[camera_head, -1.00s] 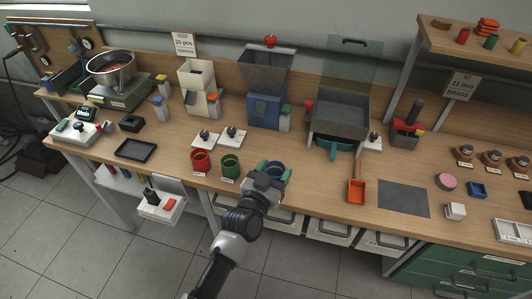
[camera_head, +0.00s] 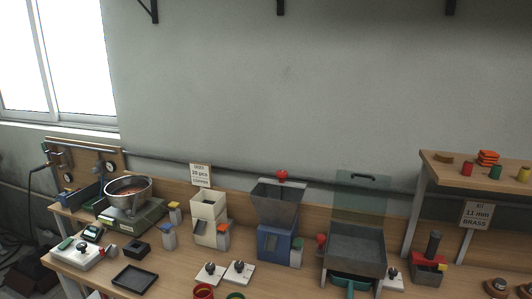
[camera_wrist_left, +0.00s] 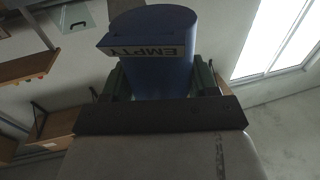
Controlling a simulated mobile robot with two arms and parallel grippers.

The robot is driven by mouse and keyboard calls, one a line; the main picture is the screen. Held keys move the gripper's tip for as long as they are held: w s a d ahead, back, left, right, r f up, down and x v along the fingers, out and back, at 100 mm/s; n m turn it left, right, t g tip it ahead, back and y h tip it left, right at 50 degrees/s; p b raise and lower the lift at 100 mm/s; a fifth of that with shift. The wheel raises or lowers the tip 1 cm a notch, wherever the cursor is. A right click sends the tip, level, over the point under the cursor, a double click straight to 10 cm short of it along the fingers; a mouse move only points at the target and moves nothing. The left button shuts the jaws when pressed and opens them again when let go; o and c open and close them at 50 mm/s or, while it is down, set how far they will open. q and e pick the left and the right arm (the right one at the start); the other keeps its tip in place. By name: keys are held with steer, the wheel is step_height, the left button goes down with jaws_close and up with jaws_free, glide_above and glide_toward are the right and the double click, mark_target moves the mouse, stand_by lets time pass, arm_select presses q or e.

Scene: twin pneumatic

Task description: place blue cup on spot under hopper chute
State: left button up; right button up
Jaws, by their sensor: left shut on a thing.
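The blue cup (camera_wrist_left: 165,25) fills the upper middle of the left wrist view, with a pale label reading EMPTY. My left gripper (camera_wrist_left: 158,80) is shut on the cup, with a dark green finger on each side. Neither the cup nor the left gripper shows in the head view. The grey hopper (camera_head: 278,203) stands on a blue base (camera_head: 275,243) at the middle of the bench. A spot under its chute cannot be made out. My right gripper is not in view.
A white hopper machine (camera_head: 208,215) stands left of the blue base. Plates with black knobs (camera_head: 239,272) lie in front. A red cup (camera_head: 203,292) and a green cup (camera_head: 235,296) are cut off at the lower edge. A grey tray machine (camera_head: 355,248) stands to the right.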

arm_select(q)
steer(key=s+a+r+n+y, duration=0.1)
steer(key=s+a+y, duration=0.1)
steer(key=s+a, duration=0.15)
steer(key=w+d+m+h+p, duration=0.1)
steer(key=w+d+m+h, duration=0.1)
steer(key=d, duration=0.6)
steer(key=w+d+f+m+g+h+p, duration=0.1)
steer(key=w+d+m+h+p, duration=0.1)
steer(key=w+d+h, duration=0.2)
steer(key=w+d+f+m+g+h+p, duration=0.1)
steer(key=w+d+h+p, duration=0.1)
steer(key=w+d, duration=0.6)
steer(key=d+h, duration=0.1)
steer(key=d, duration=0.2)
steer(key=shift+w+d+m, duration=0.15)
steer(key=shift+d+m, duration=0.2)
steer(key=shift+m, duration=0.05)
